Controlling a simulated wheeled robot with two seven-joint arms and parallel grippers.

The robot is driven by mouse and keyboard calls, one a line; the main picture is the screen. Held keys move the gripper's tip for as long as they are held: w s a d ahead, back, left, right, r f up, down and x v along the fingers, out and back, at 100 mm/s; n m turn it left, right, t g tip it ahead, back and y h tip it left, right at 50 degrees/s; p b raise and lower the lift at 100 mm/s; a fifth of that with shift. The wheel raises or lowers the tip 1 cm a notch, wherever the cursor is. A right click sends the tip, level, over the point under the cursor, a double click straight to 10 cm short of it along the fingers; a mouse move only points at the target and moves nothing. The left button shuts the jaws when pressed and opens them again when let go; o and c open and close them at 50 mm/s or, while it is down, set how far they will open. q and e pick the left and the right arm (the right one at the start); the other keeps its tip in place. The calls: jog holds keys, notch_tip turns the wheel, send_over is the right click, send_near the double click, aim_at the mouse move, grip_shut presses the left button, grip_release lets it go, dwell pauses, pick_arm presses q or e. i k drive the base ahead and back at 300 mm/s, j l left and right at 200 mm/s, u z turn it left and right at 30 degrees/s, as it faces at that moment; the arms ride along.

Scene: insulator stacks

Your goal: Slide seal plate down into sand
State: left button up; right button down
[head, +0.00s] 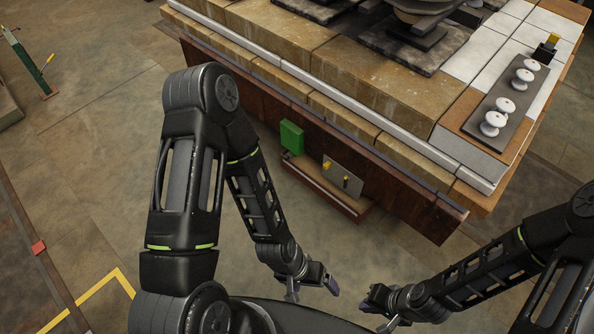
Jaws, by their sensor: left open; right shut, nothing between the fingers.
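A grey plate with yellow fittings (343,176), which looks like the seal plate, stands upright at a low brown trough (325,197) beside the brick platform. The trough's inside is tan and may be the sand; I cannot tell how deep the plate's lower edge sits. My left gripper (312,288) is open and empty, below the trough in the picture and apart from the plate. My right gripper (376,314) is shut and empty, to the right of the left one and also apart from the plate.
A green block (291,136) stands at the trough's left end. The large brick platform (350,85) rises behind, with a dark board (400,190) along its side. White insulators (505,105) lie on a strip at the upper right. Bare floor (350,250) lies between trough and grippers.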

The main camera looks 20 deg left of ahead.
aim_at(332, 171)
jog(key=u, duration=0.3)
jog(key=i+z, duration=0.2)
jog(key=z, duration=0.15)
jog(key=i+j+z, duration=0.15)
jog(key=z, duration=0.2)
jog(key=i+j+z, duration=0.2)
jog(key=z, duration=0.15)
jog(key=i, duration=0.05)
